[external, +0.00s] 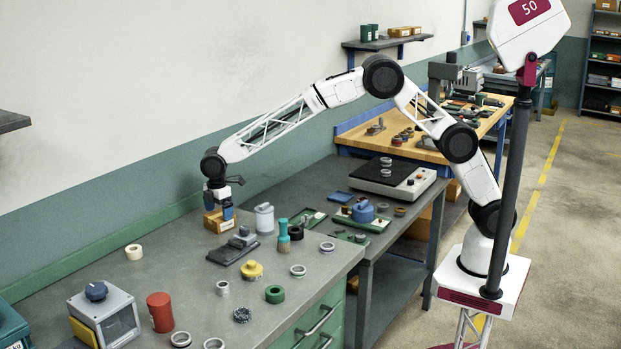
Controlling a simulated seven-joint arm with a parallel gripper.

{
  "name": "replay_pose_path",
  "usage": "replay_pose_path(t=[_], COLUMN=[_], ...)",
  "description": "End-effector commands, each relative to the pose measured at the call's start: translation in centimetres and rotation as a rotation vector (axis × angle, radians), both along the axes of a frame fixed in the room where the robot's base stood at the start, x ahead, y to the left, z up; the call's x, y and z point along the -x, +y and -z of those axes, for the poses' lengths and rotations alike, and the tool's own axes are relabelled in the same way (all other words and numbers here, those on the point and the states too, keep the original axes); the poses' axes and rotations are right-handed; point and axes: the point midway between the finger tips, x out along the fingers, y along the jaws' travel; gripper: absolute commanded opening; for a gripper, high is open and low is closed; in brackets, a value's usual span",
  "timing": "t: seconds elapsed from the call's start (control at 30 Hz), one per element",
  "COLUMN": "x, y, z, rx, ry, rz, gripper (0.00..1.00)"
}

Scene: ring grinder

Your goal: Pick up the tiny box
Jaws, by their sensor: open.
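A tiny orange-brown box (217,224) sits on the grey workbench near the wall. My gripper (218,208) points straight down over it, with its blue fingertips at the box's top. The jaws are open, one finger towards each side of the box. The fingers cover part of the box. I cannot tell whether they touch it.
A white bottle (264,219) and a dark stand with a grey block (241,238) are close by on the right.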

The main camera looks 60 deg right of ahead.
Motion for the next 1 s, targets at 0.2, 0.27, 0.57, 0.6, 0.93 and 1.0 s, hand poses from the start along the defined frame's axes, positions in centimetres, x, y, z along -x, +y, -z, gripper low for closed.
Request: replay_pose_path(t=[0.2, 0.27, 0.57, 0.6, 0.93, 1.0], x=[0.0, -0.1, -0.1, -0.1, -0.1, -0.1], y=[-0.2, -0.2, -0.2, -0.2, -0.2, -0.2], z=[2.4, 3.1, 4.6, 4.6, 4.6, 4.6], rx=[0.002, 0.001, 0.0, 0.0, 0.001, 0.0], ry=[0.002, 0.001, 0.001, 0.0, 0.001, 0.001], rz=[0.0, 0.0, 0.0, 0.0, 0.0, 0.0], gripper=[1.0, 1.0, 1.0, 1.0, 1.0, 1.0])
